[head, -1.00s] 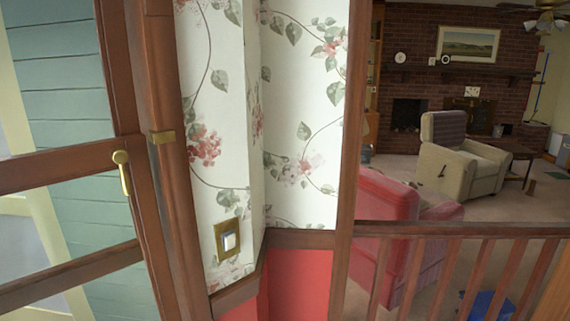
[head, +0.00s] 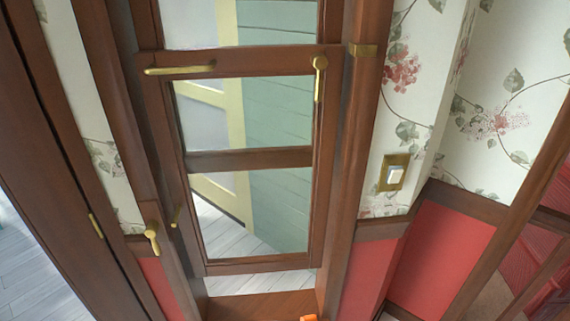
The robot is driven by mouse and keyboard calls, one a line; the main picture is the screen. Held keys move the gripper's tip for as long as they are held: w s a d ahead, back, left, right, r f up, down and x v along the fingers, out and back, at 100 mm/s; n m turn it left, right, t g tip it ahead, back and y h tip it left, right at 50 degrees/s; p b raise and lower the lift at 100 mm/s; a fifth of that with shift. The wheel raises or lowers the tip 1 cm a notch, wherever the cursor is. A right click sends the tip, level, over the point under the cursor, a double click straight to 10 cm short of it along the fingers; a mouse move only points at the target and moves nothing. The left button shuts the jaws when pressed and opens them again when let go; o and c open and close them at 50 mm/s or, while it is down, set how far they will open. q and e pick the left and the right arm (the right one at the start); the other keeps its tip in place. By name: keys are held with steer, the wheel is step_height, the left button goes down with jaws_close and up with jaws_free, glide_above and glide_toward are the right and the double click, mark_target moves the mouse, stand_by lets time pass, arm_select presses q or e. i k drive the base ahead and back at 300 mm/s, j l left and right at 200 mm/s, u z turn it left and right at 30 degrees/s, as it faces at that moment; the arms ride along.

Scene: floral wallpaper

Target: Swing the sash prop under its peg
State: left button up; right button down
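A brown wooden glazed sash (head: 235,160) fills the middle of the head view. A brass lever (head: 319,80) hangs down at its upper right; a brass bar (head: 180,69) lies nearly level at its upper left. A small brass block (head: 362,49) sits on the right frame post, just right of the lever and apart from it. A brass handle (head: 152,236) and a small brass piece (head: 175,217) are at the lower left. I cannot tell which of these is the prop and which is the peg. Neither gripper shows.
A light switch (head: 394,173) is on the floral wall right of the frame. Red wainscot panels (head: 440,246) lie below it. A small orange thing (head: 308,318) is cut off at the bottom edge. Light planks show under the sash.

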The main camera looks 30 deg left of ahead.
mark_target(151, 229)
steer(key=u, duration=1.2)
